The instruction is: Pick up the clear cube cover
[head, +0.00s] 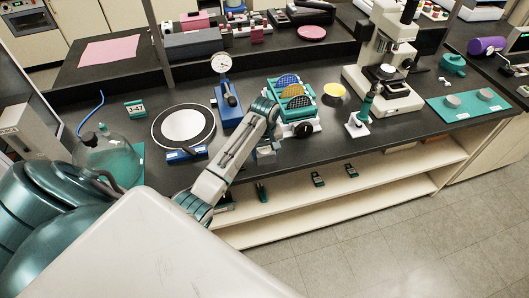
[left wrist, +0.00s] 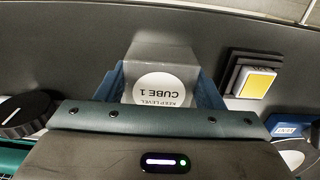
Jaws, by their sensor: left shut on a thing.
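The clear cube cover (left wrist: 166,58) is a see-through box in the left wrist view, with a round white label reading "KEEP LEVEL CUBE 1". My left gripper (left wrist: 160,92) is shut on it, with one blue finger on each side. In the head view my left gripper (head: 266,148) reaches down near the front edge of the bench, left of a black knob. The cover is small and hard to make out there. Whether it touches the bench cannot be told. My right gripper is not in view.
The black knob (head: 303,129) belongs to a teal-and-white rack (head: 289,98) beside the gripper. A blue dial gauge stand (head: 229,103) and a round black plate (head: 155,138) lie to the left. A yellow-topped dark block (left wrist: 257,83) sits close by. A microscope (head: 384,75) stands right.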

